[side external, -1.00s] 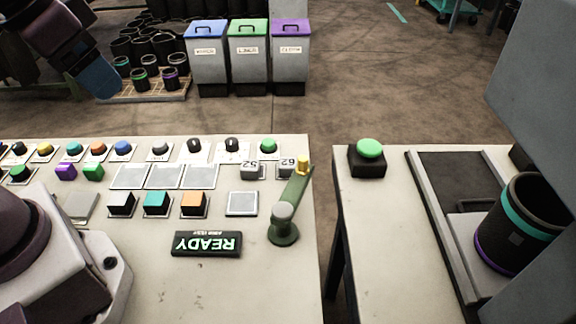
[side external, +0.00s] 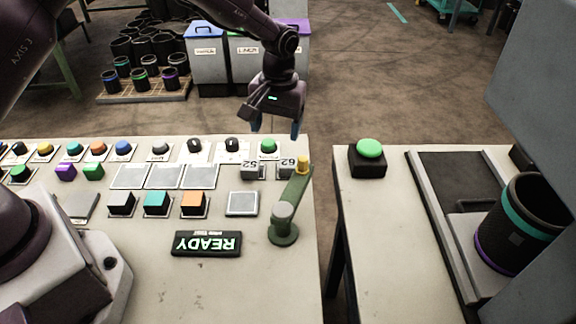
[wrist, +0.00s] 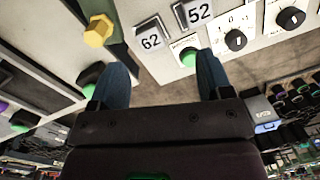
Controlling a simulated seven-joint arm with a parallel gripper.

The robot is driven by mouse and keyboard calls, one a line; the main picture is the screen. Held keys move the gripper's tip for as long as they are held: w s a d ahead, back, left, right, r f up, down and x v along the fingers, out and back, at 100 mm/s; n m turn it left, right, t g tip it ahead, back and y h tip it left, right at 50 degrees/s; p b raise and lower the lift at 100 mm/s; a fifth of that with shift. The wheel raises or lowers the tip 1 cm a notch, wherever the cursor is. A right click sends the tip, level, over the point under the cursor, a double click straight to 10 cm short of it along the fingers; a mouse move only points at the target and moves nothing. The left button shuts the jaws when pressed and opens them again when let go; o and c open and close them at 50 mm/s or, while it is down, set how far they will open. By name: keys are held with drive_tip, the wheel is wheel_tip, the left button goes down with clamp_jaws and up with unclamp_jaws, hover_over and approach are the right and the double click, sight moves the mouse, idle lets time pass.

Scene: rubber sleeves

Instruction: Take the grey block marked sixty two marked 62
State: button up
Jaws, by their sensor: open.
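My gripper (side external: 275,128) is open, fingers pointing down, above the table's far edge by the green button. Nothing shows between its fingers (wrist: 161,75).
A green button (side external: 268,146) lies just behind the blocks. Buttons and coloured blocks fill the table's left side. A gap separates the right table (side external: 385,230).

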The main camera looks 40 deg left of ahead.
sight(288, 162)
drive_tip(key=w+f+n, duration=0.1)
drive_tip(key=f, duration=0.1)
drive_tip(key=w+f+n, duration=0.1)
drive_tip(key=f, duration=0.1)
drive_tip(key=w+f+n, duration=0.1)
drive_tip(key=f, duration=0.2)
drive_tip(key=shift+w+d+f+t, duration=0.1)
drive_tip(key=shift+w+d+t, duration=0.2)
drive_tip(key=shift+w+t, duration=0.1)
drive_tip(key=f, duration=0.4)
drive_tip(key=shift+s+a+f, duration=0.1)
drive_tip(key=shift+s+a, duration=0.15)
drive_tip(key=shift+s, duration=0.1)
drive_tip(key=shift+f, duration=0.5)
drive_tip(key=c, duration=1)
drive_tip(key=shift+r, duration=0.1)
drive_tip(key=shift+c, duration=0.2)
